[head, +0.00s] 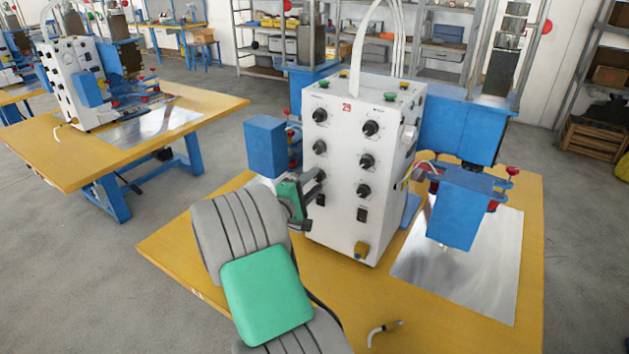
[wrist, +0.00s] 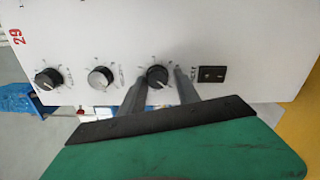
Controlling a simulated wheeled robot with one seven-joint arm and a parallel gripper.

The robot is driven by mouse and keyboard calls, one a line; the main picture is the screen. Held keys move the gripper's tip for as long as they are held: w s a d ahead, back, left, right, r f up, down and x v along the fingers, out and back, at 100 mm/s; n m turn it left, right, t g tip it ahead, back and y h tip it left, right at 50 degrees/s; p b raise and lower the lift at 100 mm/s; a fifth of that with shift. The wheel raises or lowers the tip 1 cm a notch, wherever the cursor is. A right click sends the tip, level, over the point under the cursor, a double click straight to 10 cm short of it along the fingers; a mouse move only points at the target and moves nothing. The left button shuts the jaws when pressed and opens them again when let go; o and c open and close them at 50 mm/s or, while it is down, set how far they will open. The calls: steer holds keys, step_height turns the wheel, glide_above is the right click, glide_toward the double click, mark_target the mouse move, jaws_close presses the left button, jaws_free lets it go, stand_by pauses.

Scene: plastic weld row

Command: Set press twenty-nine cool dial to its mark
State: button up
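In the wrist view the picture is turned sideways, and this black dial (wrist: 157,77) sits between the two grey fingers of my gripper (wrist: 160,79). The fingers stand either side of it, with a visible gap at the right finger. The dial labels are too small to read, so I cannot tell which is the cool dial.
A blue block (head: 265,146) juts out left of the press. The yellow table (head: 190,250) is below.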

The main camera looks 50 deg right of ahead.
steer(key=shift+o, duration=1.2)
steer(key=shift+d+r, duration=0.1)
steer(key=shift+r, duration=0.05)
steer(key=a+b, duration=0.1)
steer(key=a, duration=0.6)
steer(key=shift+s+a, duration=0.4)
steer(key=shift+m, duration=0.3)
